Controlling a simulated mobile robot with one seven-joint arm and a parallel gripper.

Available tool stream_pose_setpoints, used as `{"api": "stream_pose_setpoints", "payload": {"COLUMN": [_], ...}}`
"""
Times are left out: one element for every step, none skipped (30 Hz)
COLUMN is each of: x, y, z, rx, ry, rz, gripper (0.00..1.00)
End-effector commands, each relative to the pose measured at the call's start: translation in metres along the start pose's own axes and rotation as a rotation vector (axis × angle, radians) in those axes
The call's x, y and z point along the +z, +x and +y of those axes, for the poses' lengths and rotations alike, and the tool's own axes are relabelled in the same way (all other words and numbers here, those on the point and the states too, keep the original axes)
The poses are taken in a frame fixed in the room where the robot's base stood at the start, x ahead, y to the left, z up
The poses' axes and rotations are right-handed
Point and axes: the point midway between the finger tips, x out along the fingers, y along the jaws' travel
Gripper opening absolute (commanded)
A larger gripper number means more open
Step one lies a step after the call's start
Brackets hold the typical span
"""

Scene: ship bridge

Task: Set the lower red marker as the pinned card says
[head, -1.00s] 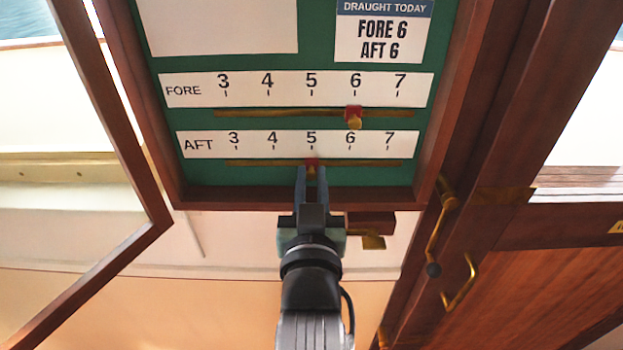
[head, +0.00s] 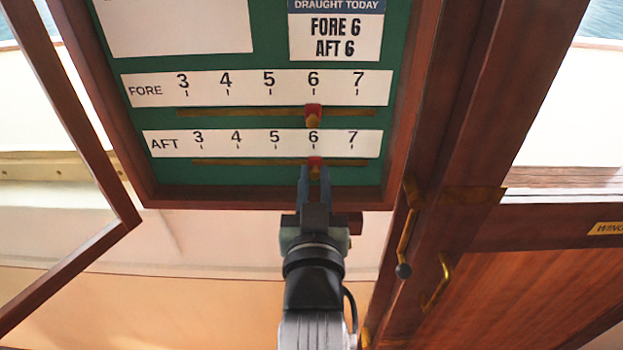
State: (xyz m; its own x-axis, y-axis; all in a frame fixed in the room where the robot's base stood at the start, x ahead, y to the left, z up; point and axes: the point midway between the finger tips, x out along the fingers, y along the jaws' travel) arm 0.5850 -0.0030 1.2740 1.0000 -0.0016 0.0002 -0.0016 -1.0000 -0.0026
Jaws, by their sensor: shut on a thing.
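The lower red marker (head: 316,161) sits on the brass rail (head: 245,162) under the AFT scale (head: 262,144), in line with the 6. My gripper (head: 315,178) is shut on this marker from below; its fingers hide part of the knob. The upper red marker (head: 313,110) with its brass knob stands at 6 under the FORE scale (head: 256,88). The pinned card (head: 336,35) at the top right of the green board reads "DRAUGHT TODAY, FORE 6, AFT 6".
The green board (head: 270,50) sits in a wooden case, with an open framed door (head: 85,110) to the left. A blank white sheet (head: 180,25) is at the top left. A brass lever (head: 408,235) and a brass handle (head: 437,283) are on the woodwork to the right.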

Motion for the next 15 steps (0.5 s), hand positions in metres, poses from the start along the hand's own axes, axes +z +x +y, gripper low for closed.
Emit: {"api": "stream_pose_setpoints", "payload": {"x": [0.0003, 0.0002, 0.0002, 0.0001, 0.0001, 0.0001, 0.0001, 0.0001, 0.0001, 0.0001, 0.0000, 0.0000, 0.0000, 0.0000, 0.0000], "y": [0.0000, 0.0000, 0.0000, 0.0000, 0.0000, 0.0000, 0.0000, 0.0000, 0.0000, 0.0000, 0.0000, 0.0000, 0.0000, 0.0000, 0.0000], "z": [-0.0005, -0.0005, -0.0006, -0.0006, -0.0006, -0.0006, -0.0007, -0.0008, -0.0008, -0.0009, -0.0009, -0.0009, -0.0009, -0.0008, -0.0008], "rx": [-0.001, -0.001, -0.001, -0.001, -0.001, -0.001, -0.001, -0.002, -0.002, -0.002, -0.002, -0.002, -0.002, -0.002, -0.002], "ry": [0.001, 0.002, 0.002, 0.002, 0.002, 0.002, 0.001, 0.001, 0.001, 0.001, 0.001, 0.001, 0.001, 0.001, 0.001], "rz": [-0.001, -0.001, -0.001, -0.001, -0.001, -0.001, -0.001, -0.001, -0.001, -0.001, -0.001, -0.001, -0.001, -0.001, -0.001], "gripper": [0.00, 0.00, 0.00, 0.00, 0.00, 0.00, 0.00, 0.00, 0.00, 0.24, 0.30, 0.37, 0.42, 0.48, 0.51]}}
